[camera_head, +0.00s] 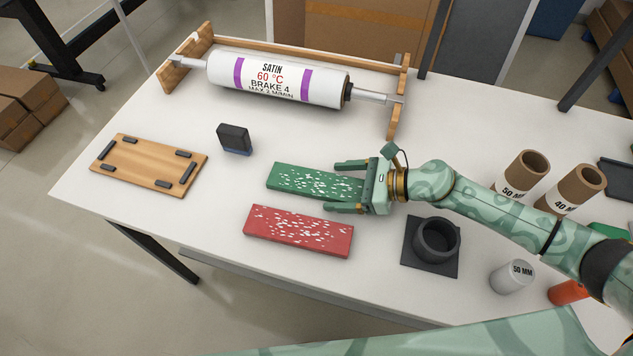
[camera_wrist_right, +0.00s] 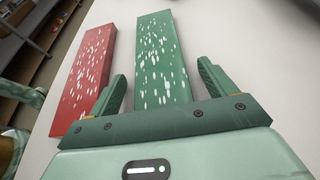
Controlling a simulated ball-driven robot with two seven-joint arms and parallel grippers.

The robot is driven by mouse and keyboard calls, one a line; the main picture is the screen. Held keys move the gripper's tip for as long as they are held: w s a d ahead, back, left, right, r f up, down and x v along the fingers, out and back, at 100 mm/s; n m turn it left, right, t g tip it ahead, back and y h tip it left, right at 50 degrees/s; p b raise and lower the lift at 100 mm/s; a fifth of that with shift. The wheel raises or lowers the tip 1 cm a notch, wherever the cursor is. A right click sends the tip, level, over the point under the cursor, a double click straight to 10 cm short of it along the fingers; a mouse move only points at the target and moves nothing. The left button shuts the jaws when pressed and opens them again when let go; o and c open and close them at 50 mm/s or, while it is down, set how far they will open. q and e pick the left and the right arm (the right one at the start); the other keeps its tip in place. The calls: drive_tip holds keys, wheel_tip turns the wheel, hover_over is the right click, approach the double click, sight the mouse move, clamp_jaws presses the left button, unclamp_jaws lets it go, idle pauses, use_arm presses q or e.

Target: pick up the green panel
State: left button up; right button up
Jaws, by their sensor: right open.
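The green panel (camera_head: 312,182) lies flat on the white table, speckled with white marks. My right gripper (camera_head: 349,187) comes in from the right and is open, its two fingers reaching along either side of the panel's right end. In the right wrist view the green panel (camera_wrist_right: 160,55) runs away from the palm, with one finger of my right gripper (camera_wrist_right: 162,86) on each side and a gap showing to each. I cannot tell how high the fingers are above the table. My left gripper is not in view.
A red speckled panel (camera_head: 298,232) lies just in front of the green one; the near finger is close to it. A wooden board (camera_head: 150,166), a dark block (camera_head: 234,139), a white roller (camera_head: 277,80) and a black holder (camera_head: 431,246) stand around.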

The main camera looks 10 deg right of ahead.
drive_tip(key=shift+w+a+f, duration=0.1)
drive_tip(key=shift+a, duration=0.15)
drive_tip(key=c, duration=1.2)
